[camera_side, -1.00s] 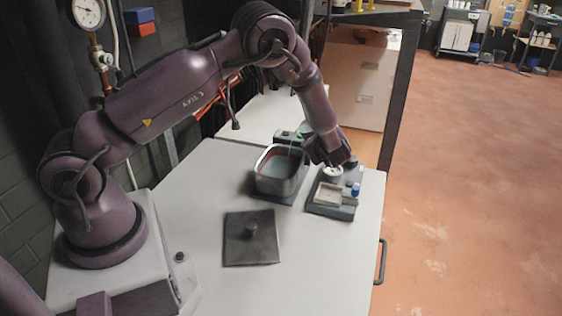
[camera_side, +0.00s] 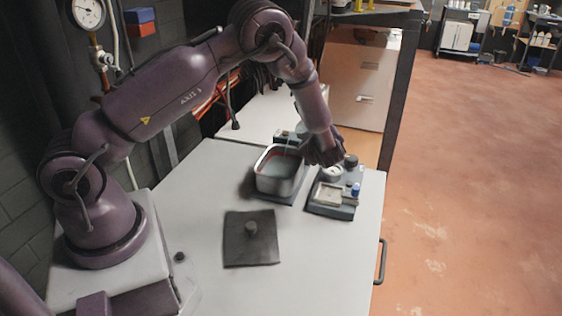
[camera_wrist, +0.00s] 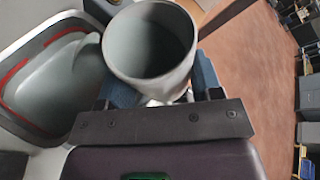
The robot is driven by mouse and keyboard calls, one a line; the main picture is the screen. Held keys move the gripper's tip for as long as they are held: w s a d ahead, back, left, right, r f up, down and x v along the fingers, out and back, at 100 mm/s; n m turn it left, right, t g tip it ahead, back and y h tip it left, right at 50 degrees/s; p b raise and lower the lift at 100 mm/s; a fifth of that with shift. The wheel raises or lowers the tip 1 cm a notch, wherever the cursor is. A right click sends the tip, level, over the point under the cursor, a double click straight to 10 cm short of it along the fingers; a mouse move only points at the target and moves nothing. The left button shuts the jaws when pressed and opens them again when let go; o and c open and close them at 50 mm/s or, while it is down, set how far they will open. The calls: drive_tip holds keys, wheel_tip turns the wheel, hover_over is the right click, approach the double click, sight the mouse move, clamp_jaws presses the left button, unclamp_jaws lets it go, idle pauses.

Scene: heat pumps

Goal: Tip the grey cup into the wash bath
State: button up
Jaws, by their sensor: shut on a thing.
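A grey cup (camera_wrist: 124,63) fills the upper middle of the wrist view, its open mouth facing the camera. My gripper (camera_wrist: 160,92) is shut on the cup, with a blue finger pad on each side of it. The wash bath (camera_side: 278,182) is a metal tub with liquid in it, on a dark base on the table. In the wrist view the bath (camera_wrist: 30,108) lies left of the cup, with a red line inside its rim. In the side view my gripper (camera_side: 328,160) is just right of the bath, and the cup is mostly hidden there.
A grey tray (camera_side: 335,208) with a white dish, a pale block and a blue-capped bottle stands right of the bath. A dark square lid (camera_side: 251,238) with a knob lies in front of the bath. The front of the white table (camera_side: 325,275) is clear.

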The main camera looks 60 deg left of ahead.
drive_tip(key=shift+s, duration=0.1)
drive_tip(key=shift+s+f+n+t, duration=0.15)
drive_tip(key=shift+f+n+t, duration=0.15)
drive_tip(key=shift+n+t, duration=0.3)
idle(1.2)
drive_tip(key=shift+r+n, duration=0.4)
drive_tip(key=shift+n, duration=0.3)
idle(1.1)
drive_tip(key=shift+f+n+t, duration=0.35)
drive_tip(key=shift+n+t, duration=0.25)
drive_tip(key=shift+t, duration=0.1)
idle(1.2)
drive_tip(key=shift+a, duration=0.1)
idle(0.5)
drive_tip(key=shift+r+m, duration=0.25)
drive_tip(key=shift+m, duration=0.05)
drive_tip(key=shift+m+g, duration=0.5)
drive_tip(key=shift+f+m+g, duration=0.3)
drive_tip(key=shift+m, duration=0.1)
